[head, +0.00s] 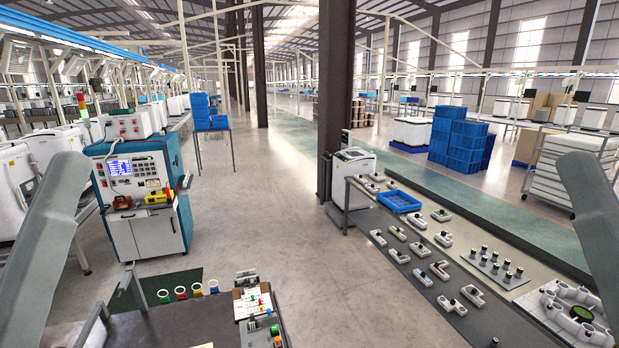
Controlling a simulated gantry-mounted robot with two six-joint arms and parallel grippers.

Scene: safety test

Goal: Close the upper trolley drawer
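A dark-topped trolley or bench (190,325) is at the bottom of the head view, with a grey rail (134,286) at its left end. I cannot make out an upper drawer on it, so I cannot tell whether one is open. A white and teal cabinet (148,240) with a screen and a control panel stands behind it on the left. My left arm comes in at the left edge and my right arm at the right edge. Neither gripper can be made out in the view.
Coloured rings (181,293) and a small board (252,302) with coloured pieces are on the dark top. On the right, a long bench (415,245) carries a blue tray (399,201) and several small fittings. Grey floor (290,235) between them is clear.

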